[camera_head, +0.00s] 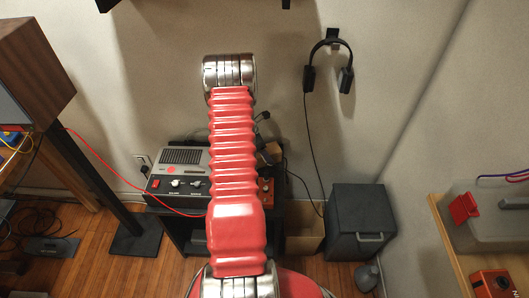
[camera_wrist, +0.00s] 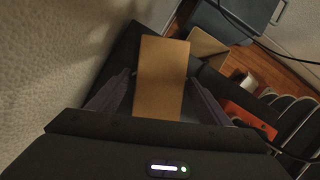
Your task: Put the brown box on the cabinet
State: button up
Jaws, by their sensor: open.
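The brown box (camera_wrist: 162,75) shows in the wrist view as a plain tan-brown block between the two fingers of my gripper (camera_wrist: 158,92). The fingers are apart, with a small gap seen on its left side; I cannot tell how far down between them it sits. In the head view a brown block (camera_head: 273,151) shows just right of my red arm, on the dark stand. My gripper is hidden behind the arm there. A dark grey cabinet (camera_head: 361,215) with a handle stands on the floor to the right; a grey body with a handle also shows in the wrist view (camera_wrist: 241,12).
An open cardboard carton (camera_head: 304,239) stands between the dark stand and cabinet. A grey machine (camera_head: 180,178) and an orange item (camera_head: 266,190) sit on the stand. Headphones (camera_head: 329,65) hang on the wall, their cable trailing down. A red cable crosses at left.

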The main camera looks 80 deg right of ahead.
jog(key=v, duration=1.2)
dwell(0.6)
